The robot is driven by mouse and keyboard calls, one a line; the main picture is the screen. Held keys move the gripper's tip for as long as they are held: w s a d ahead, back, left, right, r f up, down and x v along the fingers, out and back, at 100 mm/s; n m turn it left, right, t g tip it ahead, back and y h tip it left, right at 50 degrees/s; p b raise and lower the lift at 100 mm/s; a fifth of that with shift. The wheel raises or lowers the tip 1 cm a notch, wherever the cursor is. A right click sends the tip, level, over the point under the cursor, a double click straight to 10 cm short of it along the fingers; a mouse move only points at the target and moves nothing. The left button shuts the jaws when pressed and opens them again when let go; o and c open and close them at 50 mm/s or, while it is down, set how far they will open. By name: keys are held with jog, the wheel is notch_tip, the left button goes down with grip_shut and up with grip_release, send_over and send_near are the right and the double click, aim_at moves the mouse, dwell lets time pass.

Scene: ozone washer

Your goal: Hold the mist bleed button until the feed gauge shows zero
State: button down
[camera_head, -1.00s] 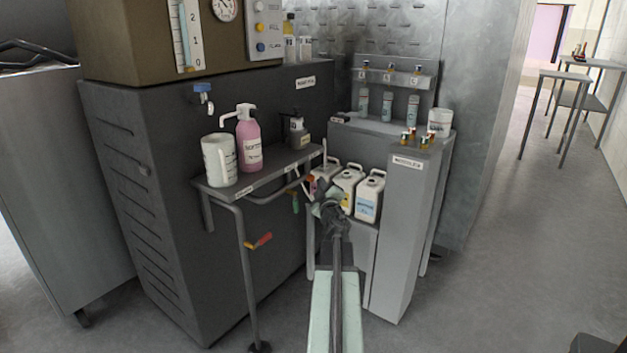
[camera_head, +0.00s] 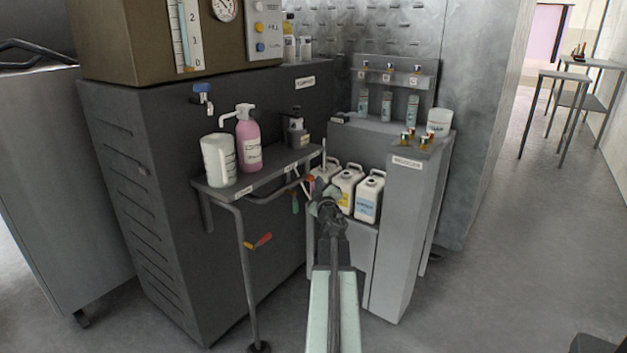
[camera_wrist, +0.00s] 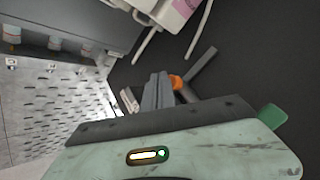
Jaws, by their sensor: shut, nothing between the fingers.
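A round white gauge (camera_head: 224,8) sits at the top of the brown cabinet, partly cut by the frame's edge; its reading is too small to tell. To its right a light panel carries a white button (camera_head: 258,6), a yellow button (camera_head: 260,27) and a blue button (camera_head: 260,47). Their labels are too small to tell which is the mist bleed. My gripper (camera_head: 323,196) is low, in front of the white jugs, well below and right of the panel. In the wrist view my gripper's fingers (camera_wrist: 158,90) are together, shut and empty.
White jugs (camera_head: 368,197) stand beside a grey pillar (camera_head: 402,240). A red-handled lever (camera_head: 259,241) sticks out below the shelf. Open floor lies right.

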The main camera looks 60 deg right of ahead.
jog(key=shift+w, duration=0.5)
dwell(0.4)
jog(key=shift+s, duration=0.15)
dwell(2.0)
jog(key=shift+s, duration=0.8)
jog(key=s, duration=0.5)
dwell(0.5)
